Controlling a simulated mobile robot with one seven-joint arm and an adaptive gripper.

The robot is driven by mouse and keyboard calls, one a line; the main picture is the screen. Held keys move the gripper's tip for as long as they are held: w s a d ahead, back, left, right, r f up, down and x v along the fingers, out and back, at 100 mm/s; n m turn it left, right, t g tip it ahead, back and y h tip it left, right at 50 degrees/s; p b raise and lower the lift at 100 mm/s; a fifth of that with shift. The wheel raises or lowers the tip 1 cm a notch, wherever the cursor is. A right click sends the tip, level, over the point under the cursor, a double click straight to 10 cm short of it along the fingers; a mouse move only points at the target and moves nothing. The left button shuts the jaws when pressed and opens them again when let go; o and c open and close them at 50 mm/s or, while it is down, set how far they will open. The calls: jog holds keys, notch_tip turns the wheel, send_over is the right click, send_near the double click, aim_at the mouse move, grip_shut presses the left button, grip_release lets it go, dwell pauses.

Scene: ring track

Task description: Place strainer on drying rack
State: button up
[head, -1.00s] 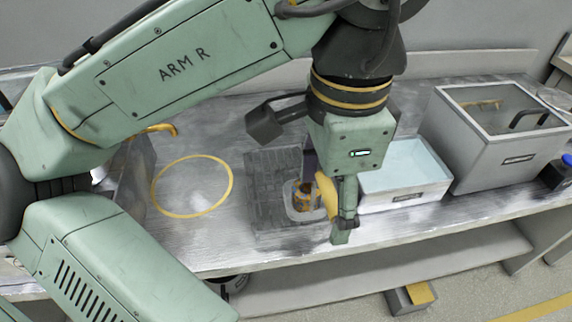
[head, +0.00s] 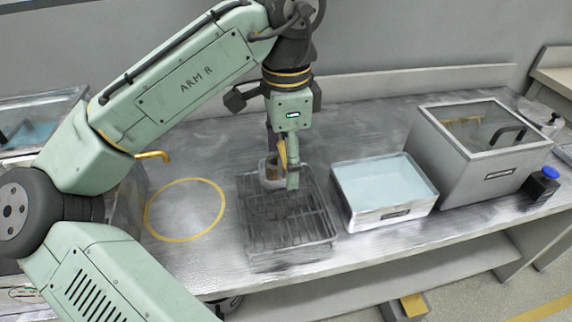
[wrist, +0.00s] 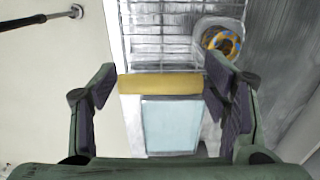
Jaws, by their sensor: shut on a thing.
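My gripper (head: 288,172) points down over the back part of the dark wire drying rack (head: 290,238). It is shut on the yellow handle (wrist: 160,84), which spans between the two finger pads in the wrist view. The strainer (head: 266,174) is a small grey-rimmed basket, partly hidden by my fingers, at the rack's back edge in the head view. In the wrist view the strainer's round basket (wrist: 205,32) holds an orange, blue-marked part (wrist: 226,38) and sits beyond the right finger. I cannot tell whether the basket touches the rack.
A tub of pale blue liquid (head: 348,213) stands right of the rack. A yellow ring marking (head: 222,208) on the bench at left surrounds bare surface.

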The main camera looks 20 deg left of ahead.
jog(key=shift+f, duration=1.45)
jog(key=o, duration=1.8)
notch_tip(320, 180, up, 12)
jog(key=shift+s+d+r+p, duration=0.1)
jog(key=shift+s+r+p, duration=0.05)
jog(key=shift+p, duration=0.3)
